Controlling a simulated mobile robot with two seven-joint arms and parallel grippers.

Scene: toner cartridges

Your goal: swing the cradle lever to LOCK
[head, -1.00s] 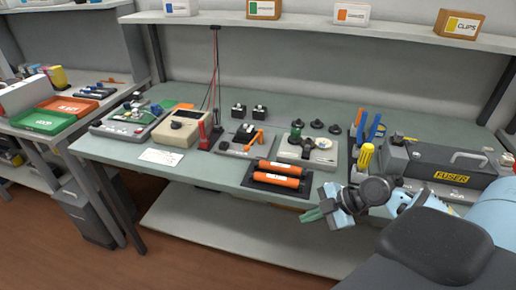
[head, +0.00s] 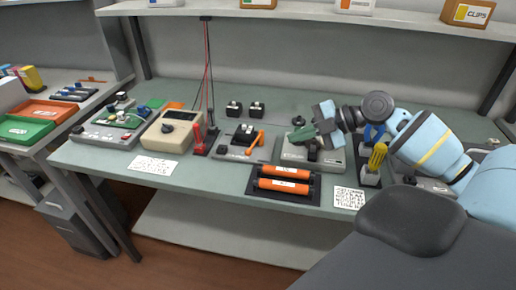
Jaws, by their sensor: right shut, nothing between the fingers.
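A grey cradle base (head: 232,151) sits mid-bench with a black block on it. An orange lever (head: 255,141) stands tilted at its right side. Any LOCK mark is too small to read. My left gripper is not in view.
Two orange toner cartridges (head: 285,184) lie in a black tray in front of the fixture. A red upright handle (head: 199,139) and a beige meter box (head: 172,130) stand left of the cradle. Screwdrivers (head: 376,157) stand at right. Two black blocks (head: 245,109) sit behind.

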